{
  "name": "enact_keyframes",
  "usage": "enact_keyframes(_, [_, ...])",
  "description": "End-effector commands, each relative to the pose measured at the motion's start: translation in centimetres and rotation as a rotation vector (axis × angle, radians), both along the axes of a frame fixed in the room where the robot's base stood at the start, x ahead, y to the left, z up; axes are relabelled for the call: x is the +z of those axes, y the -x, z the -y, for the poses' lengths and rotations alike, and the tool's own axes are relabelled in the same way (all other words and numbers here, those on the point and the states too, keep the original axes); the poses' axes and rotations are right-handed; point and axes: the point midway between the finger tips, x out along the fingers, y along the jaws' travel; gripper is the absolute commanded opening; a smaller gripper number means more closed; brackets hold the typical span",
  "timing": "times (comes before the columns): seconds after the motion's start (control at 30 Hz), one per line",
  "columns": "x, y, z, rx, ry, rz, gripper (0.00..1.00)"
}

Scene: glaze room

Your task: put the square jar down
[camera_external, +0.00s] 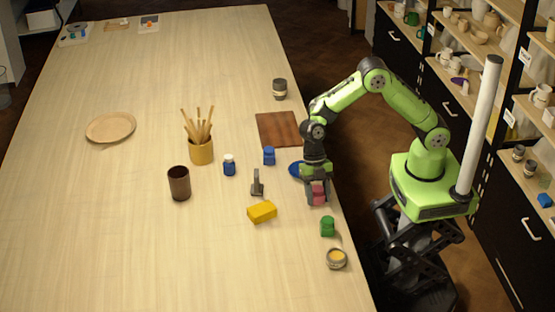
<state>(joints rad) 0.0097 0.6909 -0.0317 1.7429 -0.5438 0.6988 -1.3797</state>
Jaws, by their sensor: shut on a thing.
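My gripper (317,190) points down near the right edge of the long table (90,230). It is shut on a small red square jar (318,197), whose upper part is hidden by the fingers. I cannot tell whether the jar touches the table or hangs just above it. A blue dish (296,169) lies just behind and left of my gripper, partly hidden by it.
A green jar (327,227) and an open tin (336,259) stand in front. A yellow block (262,212), a grey stamp-like tool (257,184) and a blue jar (269,156) are left. A brown board (278,129) lies behind. The table's front left is clear.

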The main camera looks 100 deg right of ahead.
Motion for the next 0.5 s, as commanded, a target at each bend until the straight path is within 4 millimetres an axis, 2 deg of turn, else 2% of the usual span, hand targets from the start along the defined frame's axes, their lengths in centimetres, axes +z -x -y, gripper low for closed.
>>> enact_keyframes(0.13, [1.5, -0.1, 0.0, 0.0, -0.001, 0.007, 0.1])
enact_keyframes(0.4, [8.2, -0.1, 0.0, 0.0, 0.0, 0.007, 0.1])
enact_keyframes(0.5, [9.6, -0.1, 0.0, 0.0, -0.002, 0.004, 0.1])
